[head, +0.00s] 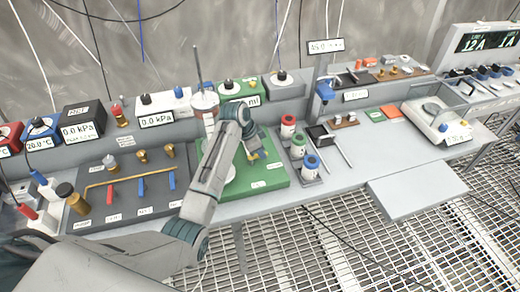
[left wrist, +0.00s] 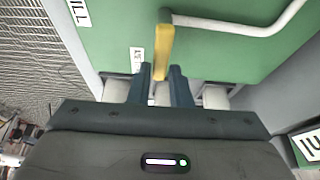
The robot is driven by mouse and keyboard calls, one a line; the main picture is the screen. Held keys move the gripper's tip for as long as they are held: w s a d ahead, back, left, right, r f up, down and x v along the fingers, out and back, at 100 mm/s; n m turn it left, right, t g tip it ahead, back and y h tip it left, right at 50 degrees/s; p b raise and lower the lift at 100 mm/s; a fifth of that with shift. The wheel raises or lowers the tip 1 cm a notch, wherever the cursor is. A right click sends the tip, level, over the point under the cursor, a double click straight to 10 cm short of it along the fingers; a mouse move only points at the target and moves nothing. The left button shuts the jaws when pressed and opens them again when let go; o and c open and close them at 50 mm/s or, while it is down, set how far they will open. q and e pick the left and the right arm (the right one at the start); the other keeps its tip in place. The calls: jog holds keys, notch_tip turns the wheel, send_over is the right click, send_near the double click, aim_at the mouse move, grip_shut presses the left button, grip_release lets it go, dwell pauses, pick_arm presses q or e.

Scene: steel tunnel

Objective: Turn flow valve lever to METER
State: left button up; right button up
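The flow valve lever is a yellow bar. It shows in the left wrist view (left wrist: 164,45), standing between the two fingers over the green board (left wrist: 225,55). In the head view, the green board (head: 268,182) lies on the bench at the middle, with my left gripper (head: 252,153) low over its far part. My left gripper (left wrist: 162,76) has its dark fingers close against both sides of the lever and looks shut on it. The arm hides much of the board in the head view. A label (left wrist: 80,12) ending in "LL" and a second, partly covered label (left wrist: 137,60) show beside the lever.
A dark panel (head: 135,187) with red and blue levers lies left. Gauge boxes (head: 240,90) line the shelf behind. A white pipe (left wrist: 250,29) bends close to the lever.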

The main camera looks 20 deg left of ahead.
pick_arm(q)
jog(key=o, duration=0.3)
jog(key=shift+a+r, duration=0.1)
jog(key=b+v, duration=0.2)
jog(key=v, duration=0.8)
jog(key=shift+a+r+b, duration=0.1)
jog(key=shift+r+b, duration=0.15)
jog(key=shift+b, duration=0.1)
jog(key=shift+s, duration=0.1)
